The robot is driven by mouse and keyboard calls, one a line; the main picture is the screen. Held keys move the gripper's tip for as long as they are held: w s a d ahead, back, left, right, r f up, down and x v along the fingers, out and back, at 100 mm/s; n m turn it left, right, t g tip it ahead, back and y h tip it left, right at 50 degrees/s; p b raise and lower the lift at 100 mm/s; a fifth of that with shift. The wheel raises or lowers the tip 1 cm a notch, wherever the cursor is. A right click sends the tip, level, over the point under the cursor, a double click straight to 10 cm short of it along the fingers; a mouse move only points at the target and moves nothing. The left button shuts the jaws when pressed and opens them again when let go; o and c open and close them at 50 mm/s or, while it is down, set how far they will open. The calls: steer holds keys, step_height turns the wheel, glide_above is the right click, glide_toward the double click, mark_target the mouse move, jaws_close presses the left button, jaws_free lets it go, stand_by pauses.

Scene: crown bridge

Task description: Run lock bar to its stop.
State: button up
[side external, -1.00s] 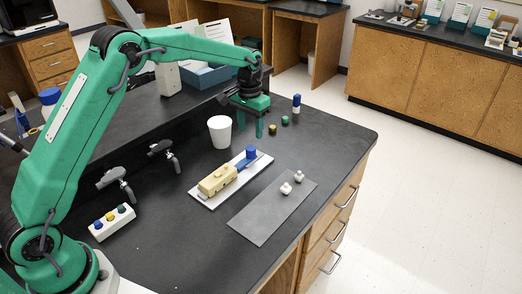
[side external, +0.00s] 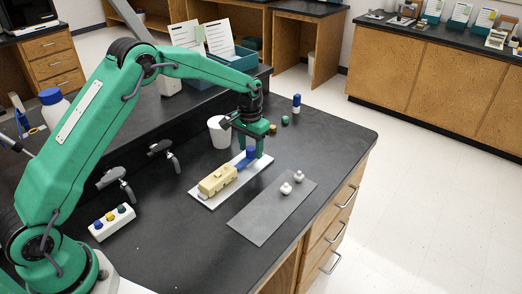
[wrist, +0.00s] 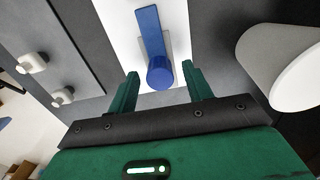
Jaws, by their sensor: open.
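The blue lock bar (wrist: 149,28) lies flat on a white board (wrist: 122,25), and its upright round blue knob (wrist: 160,72) stands at the near end in the wrist view. In the side view the bar (side external: 243,165) and knob (side external: 251,153) show in part behind my gripper. My gripper (side external: 250,156) is open over that end of the board. In the wrist view its fingers stand on either side of the knob, with a visible gap on both sides. A cream block (side external: 217,180) sits on the board's other half.
A white cup (side external: 218,133) stands close behind the board. A grey plate (side external: 262,218) with two white knobbed pieces (side external: 292,182) lies in front. A button box (side external: 112,222) and grey taps are to the left. The bench's right end is mostly clear.

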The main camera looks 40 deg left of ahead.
steer(key=c, duration=1)
steer(key=shift+o, duration=0.2)
steer(key=shift+s, duration=0.75)
steer(key=shift+r, duration=0.1)
steer(key=o, duration=1)
steer(key=shift+c, duration=0.2)
